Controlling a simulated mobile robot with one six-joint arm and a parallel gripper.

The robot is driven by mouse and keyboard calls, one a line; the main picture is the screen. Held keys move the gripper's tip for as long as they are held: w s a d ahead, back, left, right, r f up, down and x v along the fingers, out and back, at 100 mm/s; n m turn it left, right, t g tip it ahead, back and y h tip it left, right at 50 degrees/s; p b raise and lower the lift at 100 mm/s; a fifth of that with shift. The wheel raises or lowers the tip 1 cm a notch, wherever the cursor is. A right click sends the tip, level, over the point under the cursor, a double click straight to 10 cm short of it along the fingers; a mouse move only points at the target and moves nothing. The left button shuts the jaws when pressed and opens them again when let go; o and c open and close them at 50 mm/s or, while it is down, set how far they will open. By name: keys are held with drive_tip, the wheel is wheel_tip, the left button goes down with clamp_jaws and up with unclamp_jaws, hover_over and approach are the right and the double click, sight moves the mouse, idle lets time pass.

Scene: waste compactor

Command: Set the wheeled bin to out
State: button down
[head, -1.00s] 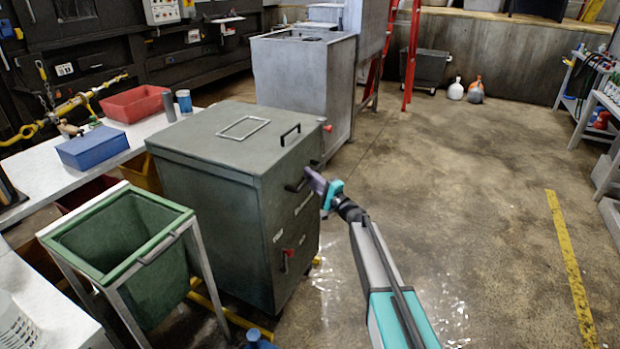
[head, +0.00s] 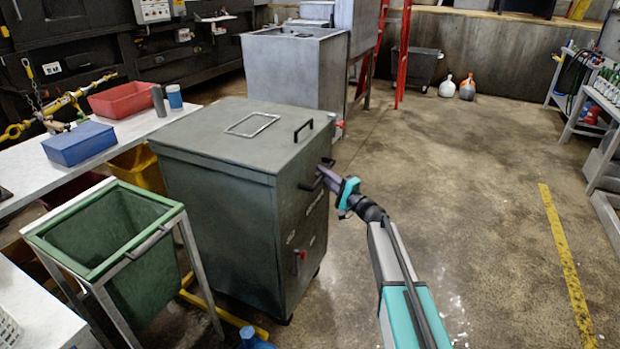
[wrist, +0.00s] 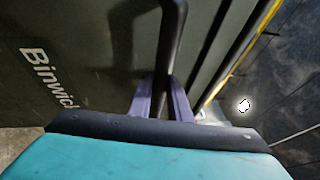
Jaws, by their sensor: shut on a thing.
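The wheeled bin (head: 225,205) is a large dark grey-green box on casters, with a flat lid, standing upright at the end of the bench. A black bar handle sits on its right-hand face near the top. My gripper (head: 322,176) reaches it from the right and is shut on this handle. In the wrist view the handle (wrist: 170,45) runs down between the two purple fingers of my gripper (wrist: 163,103). White lettering, partly cut off, shows on the bin's face (wrist: 90,70). A small red-knobbed latch (head: 300,255) is lower on that face.
A green tub in a metal frame (head: 90,262) stands left of the bin. The bench (head: 30,178) is behind it, with a yellow container (head: 140,168) beneath. A grey metal cabinet (head: 290,85) stands beyond. Open concrete floor (head: 450,170) lies to the right, with a yellow line (head: 562,255).

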drive_tip(key=s+d+b, duration=0.3)
drive_tip(key=s+d, duration=0.2)
drive_tip(key=d, duration=0.7)
drive_tip(key=s+d+b, duration=0.3)
drive_tip(key=s+d, duration=0.2)
drive_tip(key=d, duration=0.8)
drive_tip(key=s+d+b, duration=0.3)
drive_tip(key=s+d, duration=0.3)
drive_tip(key=d, duration=0.7)
drive_tip(key=shift+d, duration=0.25)
drive_tip(key=c, duration=1.6)
unclamp_jaws()
drive_tip(key=shift+c, duration=0.2)
drive_tip(key=shift+d, duration=0.1)
drive_tip(key=v, duration=1.3)
drive_tip(key=shift+s+d+p, duration=0.2)
drive_tip(key=shift+s+p, duration=0.2)
drive_tip(key=shift+p, duration=0.05)
drive_tip(key=shift+f, duration=0.15)
